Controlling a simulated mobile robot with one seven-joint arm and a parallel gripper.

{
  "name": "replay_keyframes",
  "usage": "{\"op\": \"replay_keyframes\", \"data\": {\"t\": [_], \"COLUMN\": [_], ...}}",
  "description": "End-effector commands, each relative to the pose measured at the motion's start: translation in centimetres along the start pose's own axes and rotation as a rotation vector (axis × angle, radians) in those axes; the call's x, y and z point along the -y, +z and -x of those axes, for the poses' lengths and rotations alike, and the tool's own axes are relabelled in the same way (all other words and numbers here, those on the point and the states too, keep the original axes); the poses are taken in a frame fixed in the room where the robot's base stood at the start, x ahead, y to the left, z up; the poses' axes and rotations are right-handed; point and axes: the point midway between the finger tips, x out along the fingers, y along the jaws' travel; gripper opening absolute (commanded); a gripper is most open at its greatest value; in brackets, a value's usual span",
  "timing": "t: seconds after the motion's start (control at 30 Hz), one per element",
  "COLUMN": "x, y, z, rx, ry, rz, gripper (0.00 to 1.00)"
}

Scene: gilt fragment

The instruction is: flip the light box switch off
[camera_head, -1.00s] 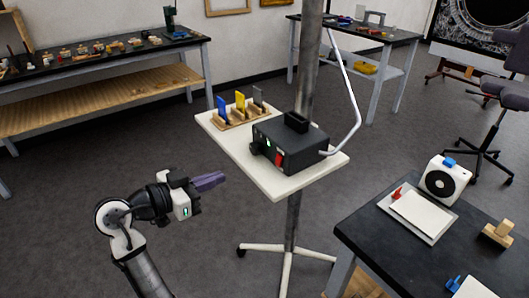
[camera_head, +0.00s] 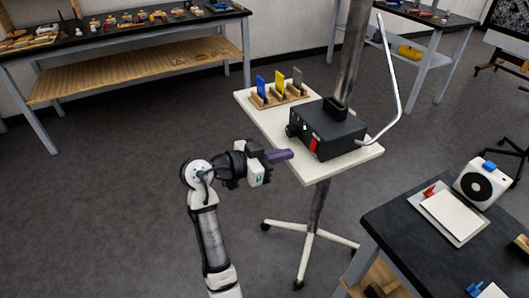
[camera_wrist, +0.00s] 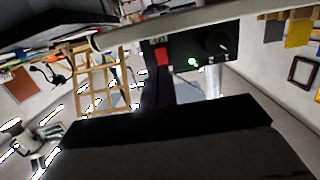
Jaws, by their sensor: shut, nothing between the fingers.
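The light box (camera_head: 333,128) is a black box on a small white stand table (camera_head: 350,168). Its front face carries a red switch (camera_head: 314,145), a green light (camera_head: 305,128) and a dark knob (camera_head: 291,130). In the wrist view the box front (camera_wrist: 190,52) is upside down, with the red switch (camera_wrist: 162,56) left of the lit green light (camera_wrist: 192,63). My gripper (camera_head: 290,154) is shut and empty, just left of the red switch in the head view and apart from it. In the wrist view my gripper (camera_wrist: 165,115) covers the lower middle.
A wooden rack (camera_head: 280,98) with blue, yellow and grey plates stands behind the box. A pole (camera_head: 349,65) and a bent pale rod (camera_head: 394,80) rise beside it. A black bench (camera_head: 410,240) stands at right. Open floor lies at left.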

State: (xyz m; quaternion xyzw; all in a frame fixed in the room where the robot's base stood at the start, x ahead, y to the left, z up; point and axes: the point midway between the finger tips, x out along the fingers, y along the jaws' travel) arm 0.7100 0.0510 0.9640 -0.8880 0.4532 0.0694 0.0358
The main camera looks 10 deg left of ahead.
Motion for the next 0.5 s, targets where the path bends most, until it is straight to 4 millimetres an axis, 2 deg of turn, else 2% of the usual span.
{"op": "replay_keyframes", "data": {"t": [0.1, 0.2, 0.33, 0.5], "x": [-0.1, -0.1, 0.0, 0.0], "y": [-0.3, -0.3, -0.2, 0.0], "z": [-2.4, -3.9, -5.2, -5.9], "rx": [0.001, 0.001, 0.0, 0.0], "ry": [0.003, 0.002, 0.0, -0.001], "rz": [0.003, 0.003, 0.002, 0.002], "gripper": [0.0, 0.0, 0.0, 0.0]}}
